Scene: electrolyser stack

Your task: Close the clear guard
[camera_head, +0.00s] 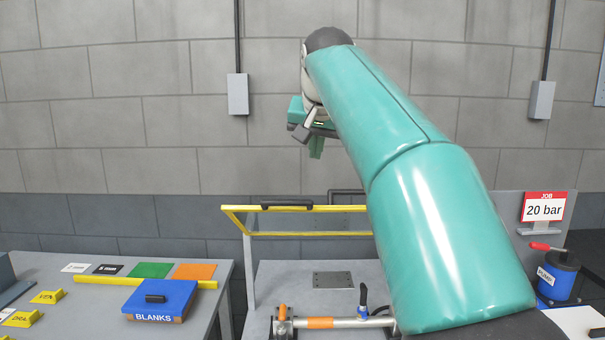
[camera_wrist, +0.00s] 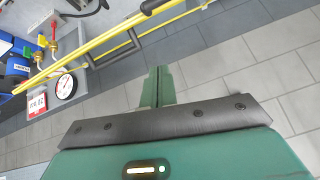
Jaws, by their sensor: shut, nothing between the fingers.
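The clear guard (camera_head: 232,220) is a see-through panel with a yellow frame. In the head view it is raised above the grey bench, held up on a post, with a black handle (camera_head: 287,204) on its upper edge. My arm hides its right part. My gripper (camera_head: 316,150) hangs above the guard's upper edge, apart from it, with its teal fingers pointing down. In the wrist view the gripper (camera_wrist: 157,78) is shut and empty.
A blue BLANKS box (camera_head: 160,299) and coloured plates lie on the left table (camera_head: 60,262). A metal rod with an orange sleeve (camera_head: 320,323) lies at the bench front. A "20 bar" sign (camera_head: 544,208) stands right.

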